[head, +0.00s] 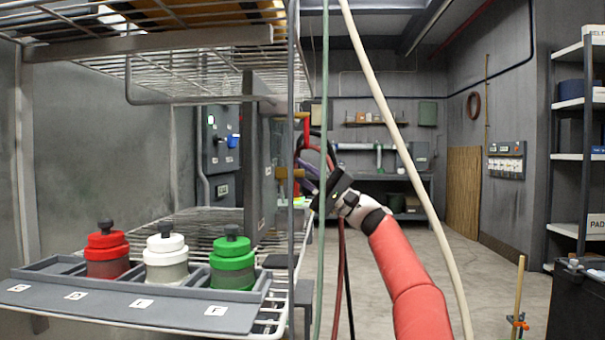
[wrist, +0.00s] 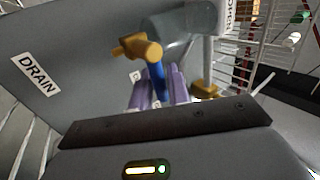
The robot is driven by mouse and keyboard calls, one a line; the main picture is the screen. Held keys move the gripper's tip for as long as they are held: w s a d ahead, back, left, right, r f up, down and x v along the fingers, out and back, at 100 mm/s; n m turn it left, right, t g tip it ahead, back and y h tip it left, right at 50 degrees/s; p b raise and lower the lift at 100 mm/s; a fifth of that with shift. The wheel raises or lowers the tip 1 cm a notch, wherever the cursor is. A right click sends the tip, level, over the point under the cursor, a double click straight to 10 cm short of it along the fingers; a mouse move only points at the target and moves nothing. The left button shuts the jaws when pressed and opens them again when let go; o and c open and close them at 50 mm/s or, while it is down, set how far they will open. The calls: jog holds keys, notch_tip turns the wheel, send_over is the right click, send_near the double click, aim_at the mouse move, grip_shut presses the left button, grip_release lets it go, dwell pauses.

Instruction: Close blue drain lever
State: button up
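In the wrist view the blue drain lever (wrist: 157,84) hangs down from a brass valve fitting (wrist: 137,47) in front of a grey panel marked DRAIN (wrist: 37,76). The purple fingers of my gripper (wrist: 160,90) are on either side of the lever's lower part, with little gap beside it. The frame does not show clearly whether both fingers touch it. In the head view my gripper (head: 309,183) reaches in beside the rack's right post, next to a brass part (head: 289,173). The lever is not clear there.
Red (head: 106,266), white (head: 166,270) and green (head: 232,272) pots stand in a grey tray (head: 140,309) at the front left. Hoses (head: 386,115) hang in front of my arm. A second brass part (wrist: 206,92) sits right of the lever.

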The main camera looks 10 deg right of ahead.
jog(key=b+v, duration=0.2)
jog(key=v, duration=0.5)
jog(key=shift+d+f+b, duration=0.25)
jog(key=shift+d+b, duration=0.05)
jog(key=shift+d, duration=0.05)
jog(key=shift+s+d, duration=0.1)
